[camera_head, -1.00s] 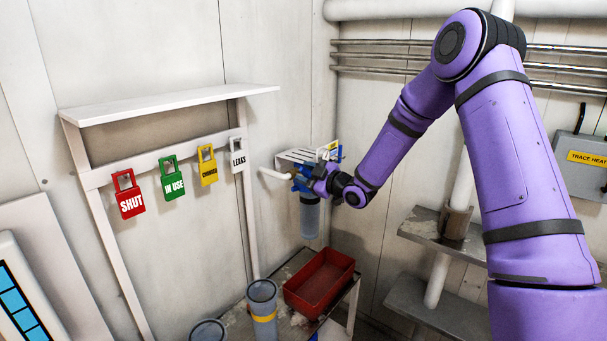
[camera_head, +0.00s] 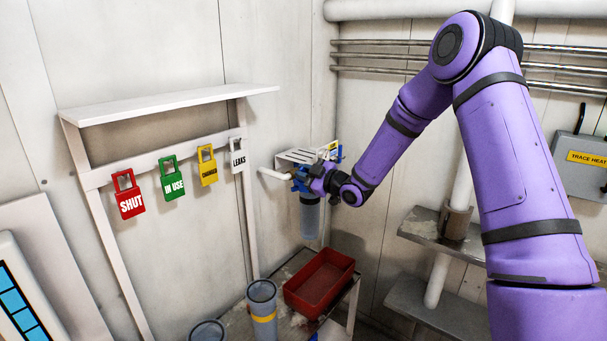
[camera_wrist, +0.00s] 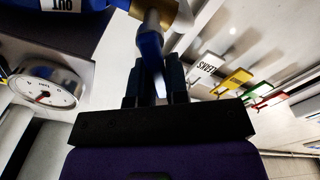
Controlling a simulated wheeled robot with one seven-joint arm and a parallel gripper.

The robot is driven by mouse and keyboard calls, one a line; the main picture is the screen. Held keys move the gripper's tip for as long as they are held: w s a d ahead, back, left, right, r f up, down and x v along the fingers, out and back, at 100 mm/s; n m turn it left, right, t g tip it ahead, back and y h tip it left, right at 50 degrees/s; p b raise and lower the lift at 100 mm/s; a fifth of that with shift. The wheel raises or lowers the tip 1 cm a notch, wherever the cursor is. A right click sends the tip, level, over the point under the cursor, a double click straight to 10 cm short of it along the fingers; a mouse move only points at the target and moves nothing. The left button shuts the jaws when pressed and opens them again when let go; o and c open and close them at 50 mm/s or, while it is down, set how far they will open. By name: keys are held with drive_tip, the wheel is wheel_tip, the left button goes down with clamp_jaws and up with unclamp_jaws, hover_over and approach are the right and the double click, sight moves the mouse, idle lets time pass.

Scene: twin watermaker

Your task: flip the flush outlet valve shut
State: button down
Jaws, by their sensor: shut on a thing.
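My gripper (camera_wrist: 157,85) is shut on a blue lever handle (camera_wrist: 150,42) in the wrist view. The handle runs up to a brass valve body (camera_wrist: 182,14) at the top of that view. A blue part with an "OUT" label (camera_wrist: 57,4) lies to the left of it. In the head view my gripper (camera_head: 308,176) is at the blue filter head, above a clear-blue filter bowl (camera_head: 310,217). The handle is hidden there behind my gripper and wrist. A white pipe (camera_head: 273,174) comes out on the left of the fitting.
A pressure gauge (camera_wrist: 45,88) is close on the left in the wrist view. A rack holds red, green, yellow and white tags, including the red SHUT tag (camera_head: 130,196). A red tray (camera_head: 319,281) and a clear cup (camera_head: 262,306) stand below.

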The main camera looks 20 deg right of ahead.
drive_tip(key=m, duration=0.2)
drive_tip(key=d+m, duration=0.1)
drive_tip(key=m, duration=0.1)
drive_tip(key=shift+w+r, duration=0.25)
drive_tip(key=shift+w, duration=0.1)
drive_tip(key=shift+w+d+r+m, duration=0.15)
drive_tip(key=shift+d+m, duration=0.1)
drive_tip(key=shift+m, duration=0.6)
drive_tip(key=shift+w+d+f+m, duration=0.15)
drive_tip(key=shift+d+m, duration=0.1)
drive_tip(key=shift+m, duration=0.6)
drive_tip(key=c, duration=1.1)
unclamp_jaws()
drive_tip(key=shift+r, duration=0.15)
